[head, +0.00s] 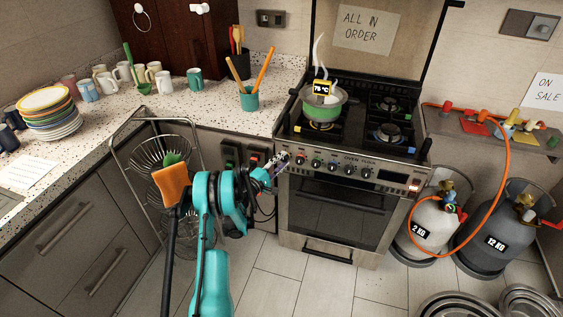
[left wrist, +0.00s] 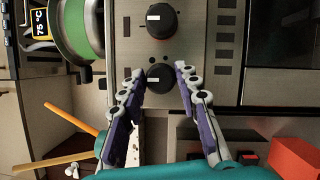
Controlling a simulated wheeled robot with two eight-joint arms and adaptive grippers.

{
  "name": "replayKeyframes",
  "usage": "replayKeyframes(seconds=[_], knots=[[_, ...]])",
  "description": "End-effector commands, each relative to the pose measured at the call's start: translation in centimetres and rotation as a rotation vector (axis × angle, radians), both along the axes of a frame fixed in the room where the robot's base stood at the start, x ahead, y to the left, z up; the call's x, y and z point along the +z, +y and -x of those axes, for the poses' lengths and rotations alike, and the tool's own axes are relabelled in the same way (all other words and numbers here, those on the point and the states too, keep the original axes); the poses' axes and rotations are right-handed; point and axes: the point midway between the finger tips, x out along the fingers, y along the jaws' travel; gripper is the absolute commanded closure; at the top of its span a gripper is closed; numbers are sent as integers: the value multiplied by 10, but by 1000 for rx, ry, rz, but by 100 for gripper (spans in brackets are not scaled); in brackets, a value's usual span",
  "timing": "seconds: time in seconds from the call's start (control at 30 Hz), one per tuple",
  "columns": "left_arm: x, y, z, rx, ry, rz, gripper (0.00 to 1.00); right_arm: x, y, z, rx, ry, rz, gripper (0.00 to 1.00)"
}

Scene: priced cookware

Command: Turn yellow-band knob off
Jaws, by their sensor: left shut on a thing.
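The stove's front panel (head: 340,178) carries a row of black knobs. My left gripper (head: 284,158) is at the left end of this row. In the left wrist view its two fingertips stand on either side of a black knob (left wrist: 160,77) with a white mark, and it is shut on that knob. A second black knob (left wrist: 162,22) with a similar mark is just above it there. I cannot make out a yellow band on either knob. My right gripper is not in view.
A green pot (head: 324,102) with a 75 °C display steams on the left burner. A wire basket rack (head: 150,150) is left of my arm. Gas cylinders (head: 433,222) stand right of the stove.

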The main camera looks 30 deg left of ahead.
Motion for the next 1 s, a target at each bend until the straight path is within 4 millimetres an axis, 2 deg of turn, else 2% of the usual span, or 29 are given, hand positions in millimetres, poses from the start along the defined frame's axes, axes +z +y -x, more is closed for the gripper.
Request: replayKeyframes(seconds=[0.07,0.1,0.47,0.8,1.0], knots=[[-1,0,0,0,1,0,97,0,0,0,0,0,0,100],[-1,0,0,0,1,0,59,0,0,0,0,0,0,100],[-1,1,5,1,0,-1,59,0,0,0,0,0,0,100],[-5,10,58,2,0,-1,59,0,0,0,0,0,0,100],[-7,11,74,1,1,0,59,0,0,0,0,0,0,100]])
